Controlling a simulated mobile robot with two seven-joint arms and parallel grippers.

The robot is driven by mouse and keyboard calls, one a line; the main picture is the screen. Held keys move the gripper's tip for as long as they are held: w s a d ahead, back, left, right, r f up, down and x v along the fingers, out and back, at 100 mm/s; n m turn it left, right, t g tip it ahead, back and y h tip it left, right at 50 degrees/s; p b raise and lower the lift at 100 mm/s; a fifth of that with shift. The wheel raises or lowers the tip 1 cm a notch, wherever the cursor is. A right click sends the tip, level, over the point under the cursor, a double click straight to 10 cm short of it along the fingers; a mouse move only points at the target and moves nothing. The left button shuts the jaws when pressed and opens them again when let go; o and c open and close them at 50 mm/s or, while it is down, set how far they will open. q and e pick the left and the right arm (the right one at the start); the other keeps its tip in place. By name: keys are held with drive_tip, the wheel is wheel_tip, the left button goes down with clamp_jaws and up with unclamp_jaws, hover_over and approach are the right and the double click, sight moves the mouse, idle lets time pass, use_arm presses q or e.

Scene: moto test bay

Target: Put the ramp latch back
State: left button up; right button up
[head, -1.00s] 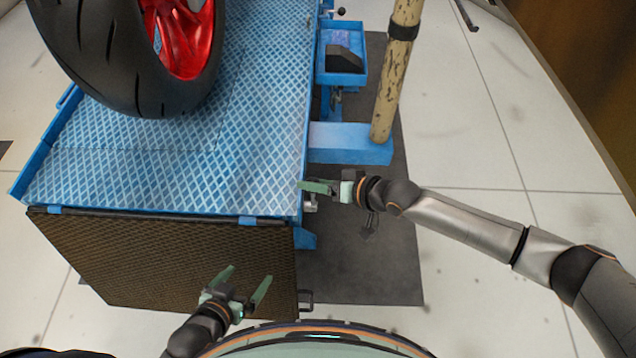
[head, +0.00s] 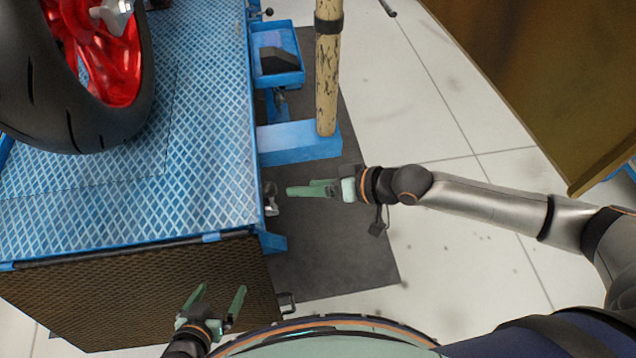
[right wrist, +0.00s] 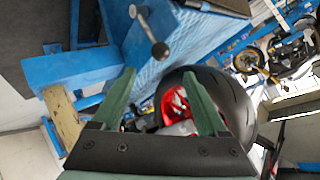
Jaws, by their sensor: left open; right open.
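The ramp latch (head: 270,198) appears as a small metal lever at the near right corner of the blue lift. The right wrist view shows a metal lever with a dark ball end (right wrist: 152,33) on the blue edge, beyond my fingertips; it appears to be the same latch. My right gripper (head: 300,187) is open and empty, just right of the latch and apart from it; its fingers also show in the right wrist view (right wrist: 160,75). The brown mesh ramp panel (head: 150,285) hangs at the lift's near end. My left gripper (head: 221,290) is open and empty in front of this panel.
A motorcycle wheel (head: 70,120) stands on the blue lift deck (head: 205,150). A blue side tray (head: 277,65) and a worn post (head: 327,90) on a blue arm (head: 295,145) stand beyond my right gripper. Dark mat (head: 345,250) and open floor lie to the right.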

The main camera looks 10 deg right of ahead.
drive_tip(key=shift+v, duration=0.95)
drive_tip(key=shift+a, duration=0.1)
drive_tip(key=s+a+t, duration=0.1)
drive_tip(key=s+a, duration=0.1)
drive_tip(key=a, duration=0.2)
drive_tip(key=s+d+f+m+t+h+p, duration=0.1)
drive_tip(key=s+d+f+t+h+p, duration=0.1)
drive_tip(key=s+d+f+h, duration=0.5)
drive_tip(key=s+d+f, duration=0.4)
drive_tip(key=d+f, duration=0.2)
drive_tip(key=d, duration=0.1)
drive_tip(key=shift+s+t, duration=0.3)
drive_tip(key=shift+s, duration=0.05)
